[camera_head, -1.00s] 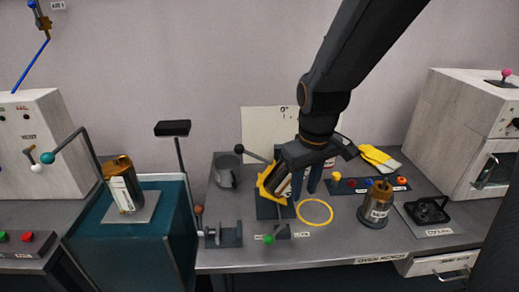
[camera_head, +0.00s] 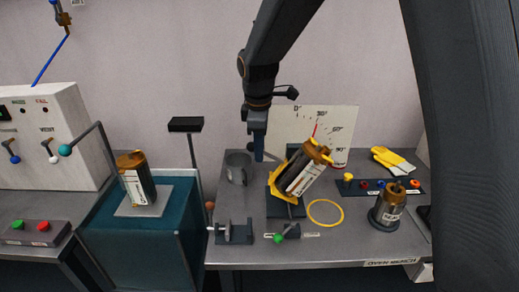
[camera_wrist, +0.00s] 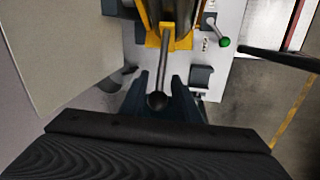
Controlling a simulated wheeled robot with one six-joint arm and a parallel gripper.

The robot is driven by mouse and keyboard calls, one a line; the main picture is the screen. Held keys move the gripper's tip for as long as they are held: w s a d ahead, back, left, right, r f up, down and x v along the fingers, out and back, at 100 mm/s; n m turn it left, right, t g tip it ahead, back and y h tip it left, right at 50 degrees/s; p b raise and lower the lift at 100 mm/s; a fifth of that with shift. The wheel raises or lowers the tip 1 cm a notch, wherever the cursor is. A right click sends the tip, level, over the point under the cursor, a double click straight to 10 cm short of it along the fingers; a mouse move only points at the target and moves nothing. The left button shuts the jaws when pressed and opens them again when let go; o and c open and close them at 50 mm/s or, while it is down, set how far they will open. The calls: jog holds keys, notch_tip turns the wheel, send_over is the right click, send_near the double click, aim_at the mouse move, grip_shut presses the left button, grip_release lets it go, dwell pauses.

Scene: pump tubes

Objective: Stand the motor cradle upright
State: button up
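The yellow motor cradle (camera_head: 272,192) is on the bench, tilted to the right. In the wrist view the lever (camera_wrist: 165,65) runs from the yellow cradle (camera_wrist: 168,43) to a dark ball knob (camera_wrist: 157,100). The knob lies between my two fingers (camera_wrist: 160,88), which look apart, with gaps on both sides. In the head view the gripper hides the knob.
An angle board (camera_head: 335,120) with a red pointer stands behind the cradle. A grey mug (camera_head: 238,168) is to the left and a green-knobbed clamp (camera_head: 283,234) in front. A yellow ring (camera_head: 325,212) lies to the right, near another motor (camera_head: 388,206).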

jog(key=shift+w+f, duration=0.1)
jog(key=shift+f, duration=0.6)
grip_shut()
